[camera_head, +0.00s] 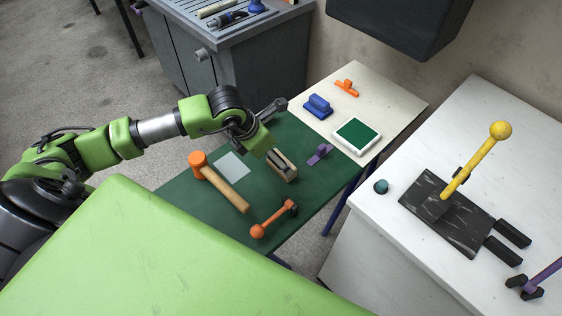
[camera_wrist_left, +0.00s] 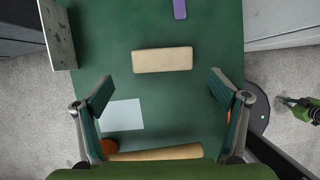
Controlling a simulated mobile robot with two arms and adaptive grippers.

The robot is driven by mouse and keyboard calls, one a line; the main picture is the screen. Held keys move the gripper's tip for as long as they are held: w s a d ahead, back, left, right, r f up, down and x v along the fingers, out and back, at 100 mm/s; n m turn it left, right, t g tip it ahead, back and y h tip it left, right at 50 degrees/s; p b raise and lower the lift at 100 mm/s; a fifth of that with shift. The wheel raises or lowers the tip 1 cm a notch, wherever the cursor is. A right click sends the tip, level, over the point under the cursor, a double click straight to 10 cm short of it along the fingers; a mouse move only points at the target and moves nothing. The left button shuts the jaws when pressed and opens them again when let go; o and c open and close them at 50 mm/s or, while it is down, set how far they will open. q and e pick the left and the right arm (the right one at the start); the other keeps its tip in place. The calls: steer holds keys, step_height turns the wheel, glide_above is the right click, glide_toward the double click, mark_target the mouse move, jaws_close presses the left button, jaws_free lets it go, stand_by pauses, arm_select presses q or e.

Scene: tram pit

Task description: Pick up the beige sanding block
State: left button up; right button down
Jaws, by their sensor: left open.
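The beige sanding block (camera_head: 290,172) lies on the green part of the table in the head view, partly hidden behind a dark finger. In the left wrist view the beige sanding block (camera_wrist_left: 162,60) lies flat and clear, its long side across the picture. My left gripper (camera_head: 282,133) is over the table close to the block. In the left wrist view my left gripper (camera_wrist_left: 163,93) is open and empty, its fingers wide apart, with the block ahead between their lines. A small green and black part at the right edge looks like my right gripper (camera_wrist_left: 296,104); its fingers are unclear.
An orange-headed hammer (camera_head: 228,190), a pale square sheet (camera_head: 233,166), an orange tool (camera_head: 274,219) and a purple piece (camera_head: 319,154) lie around the block. A blue block (camera_head: 318,107) and a green-topped white tray (camera_head: 356,136) are farther right. A pale metal piece (camera_wrist_left: 58,35) stands left.

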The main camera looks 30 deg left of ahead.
arm_select(q)
steer(key=shift+x, duration=1)
steer(key=f+p, duration=0.1)
steer(key=w+d+f, duration=0.1)
steer(key=shift+w+d+f+p, duration=0.1)
steer(key=shift+w+f+p, duration=0.25)
steer(key=shift+f, duration=0.05)
steer(key=shift+w+d+f, duration=0.1)
steer(key=shift+w+f, duration=0.15)
steer(key=shift+f, duration=0.3)
steer(key=c, duration=1.2)
arm_select(e)
steer(key=w+r, duration=0.1)
steer(key=w+a+r, duration=0.1)
steer(key=shift+w, duration=0.4)
